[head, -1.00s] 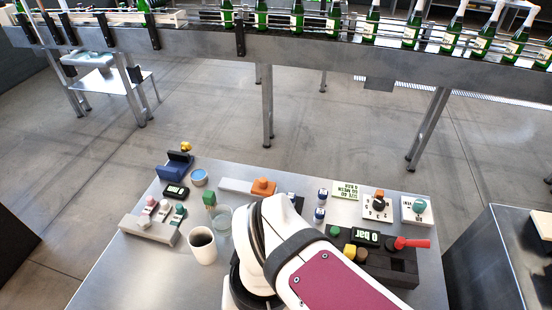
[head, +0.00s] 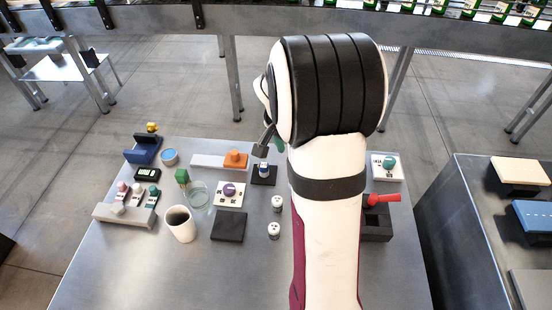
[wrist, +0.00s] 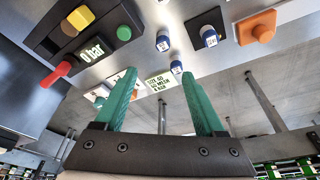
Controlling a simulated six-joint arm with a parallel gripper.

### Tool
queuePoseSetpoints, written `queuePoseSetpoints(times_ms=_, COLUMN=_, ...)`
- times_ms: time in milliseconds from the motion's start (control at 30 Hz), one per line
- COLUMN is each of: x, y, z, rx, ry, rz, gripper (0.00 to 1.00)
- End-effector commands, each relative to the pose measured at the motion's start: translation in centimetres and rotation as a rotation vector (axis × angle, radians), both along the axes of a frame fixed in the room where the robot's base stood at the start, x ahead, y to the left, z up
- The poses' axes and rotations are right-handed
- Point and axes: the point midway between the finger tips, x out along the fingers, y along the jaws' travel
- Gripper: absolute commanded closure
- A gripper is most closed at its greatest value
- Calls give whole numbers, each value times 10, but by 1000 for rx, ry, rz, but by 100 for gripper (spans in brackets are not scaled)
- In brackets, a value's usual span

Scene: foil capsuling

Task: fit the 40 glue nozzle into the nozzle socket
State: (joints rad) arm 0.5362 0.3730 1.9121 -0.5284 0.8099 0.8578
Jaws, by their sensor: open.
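My gripper (wrist: 158,75) has two green fingers, spread apart with nothing between them. In the head view my arm hides most of it. Small white-and-blue nozzles stand on the table in the wrist view: one (wrist: 176,67) shows beyond the fingertips, nearest the sign; another (wrist: 163,40) is further up the picture. A third (wrist: 209,35) is at a dark square base (wrist: 202,20), also seen in the head view (head: 264,180). I cannot read which nozzle is marked 40. The dark base may be the nozzle socket; I cannot be sure.
The size sign (wrist: 160,82) lies near the fingertips. An orange knob block (head: 236,160), a purple-knob box (head: 230,190), a white cup (head: 180,224), a glass (head: 197,196) and a rack (head: 125,215) crowd the left.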

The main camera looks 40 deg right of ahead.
Motion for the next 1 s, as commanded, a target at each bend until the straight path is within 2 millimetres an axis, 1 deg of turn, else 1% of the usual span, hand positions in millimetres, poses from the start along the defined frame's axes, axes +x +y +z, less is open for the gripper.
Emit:
queuePoseSetpoints(times_ms=33, x=0, y=-3, z=-15, rx=3, ry=6, rz=1, gripper=28)
queuePoseSetpoints(times_ms=100, x=1, y=-8, z=-35, rx=4, ry=6, rz=2, gripper=28)
queuePoseSetpoints(times_ms=200, x=2, y=-14, z=-58, rx=3, ry=5, rz=1, gripper=28)
queuePoseSetpoints(times_ms=367, x=4, y=-18, z=-79, rx=2, ry=3, rz=2, gripper=28)
queuePoseSetpoints(times_ms=500, x=8, y=-18, z=-107, rx=4, ry=6, rz=4, gripper=28)
queuePoseSetpoints(times_ms=600, x=9, y=-22, z=-122, rx=4, ry=3, rz=3, gripper=28)
queuePoseSetpoints(times_ms=700, x=10, y=-24, z=-128, rx=4, ry=2, rz=3, gripper=28)
queuePoseSetpoints(times_ms=867, x=10, y=-24, z=-127, rx=4, ry=2, rz=3, gripper=28)
queuePoseSetpoints(times_ms=1000, x=10, y=-24, z=-127, rx=4, ry=2, rz=3, gripper=53)
